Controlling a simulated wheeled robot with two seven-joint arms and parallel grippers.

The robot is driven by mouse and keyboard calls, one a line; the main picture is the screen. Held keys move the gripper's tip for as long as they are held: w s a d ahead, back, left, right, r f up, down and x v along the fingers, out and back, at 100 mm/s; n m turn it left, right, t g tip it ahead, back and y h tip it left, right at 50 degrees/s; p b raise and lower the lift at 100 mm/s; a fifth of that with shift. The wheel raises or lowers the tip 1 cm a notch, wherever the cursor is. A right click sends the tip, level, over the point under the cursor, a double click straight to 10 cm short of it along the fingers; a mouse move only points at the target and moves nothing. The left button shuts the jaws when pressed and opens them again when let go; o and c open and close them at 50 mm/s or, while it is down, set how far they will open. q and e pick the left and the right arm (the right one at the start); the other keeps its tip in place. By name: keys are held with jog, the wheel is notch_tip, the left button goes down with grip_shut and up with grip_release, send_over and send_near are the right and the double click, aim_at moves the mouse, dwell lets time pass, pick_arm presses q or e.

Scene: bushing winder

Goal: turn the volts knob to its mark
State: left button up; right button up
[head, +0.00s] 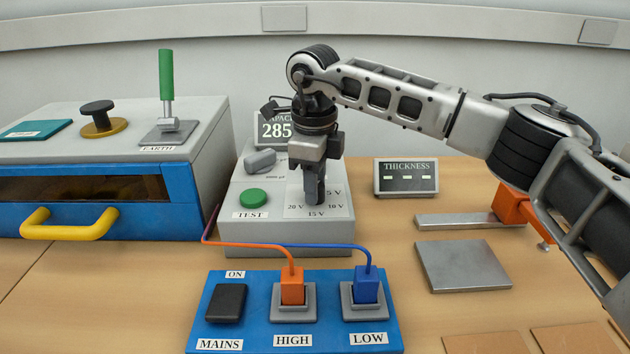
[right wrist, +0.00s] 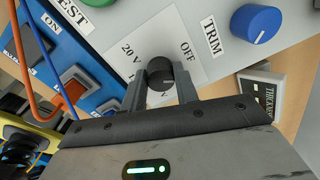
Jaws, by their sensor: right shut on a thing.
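The volts knob (right wrist: 158,70) is a small black round knob on a white dial plate (right wrist: 136,50). In the right wrist view "20 V" is left of it and "OFF" above right. A small pale mark shows near its lower edge; where it points on the scale is hard to tell. My right gripper (right wrist: 160,84) has one finger on each side of the knob and is shut on it. In the head view my right gripper (head: 314,196) points straight down over the dial and hides the knob; 20 V, 15 V, 10 V and 5 V labels show around it.
A blue TRIM knob (right wrist: 257,22) sits beside the dial. The green TEST button (head: 253,198) is left of my gripper on the grey box (head: 290,236). In front is a blue panel (head: 244,282) with orange and blue plugs on leads. The THICKNESS display (head: 406,177) stands right.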

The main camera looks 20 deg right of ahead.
jog(key=n, duration=0.5)
jog(key=shift+r+n, duration=0.1)
jog(key=shift+n, duration=0.2)
dwell(0.4)
jog(key=o, duration=1)
jog(key=r, duration=1.6)
jog(key=shift+s, duration=0.25)
jog(key=shift+f, duration=0.1)
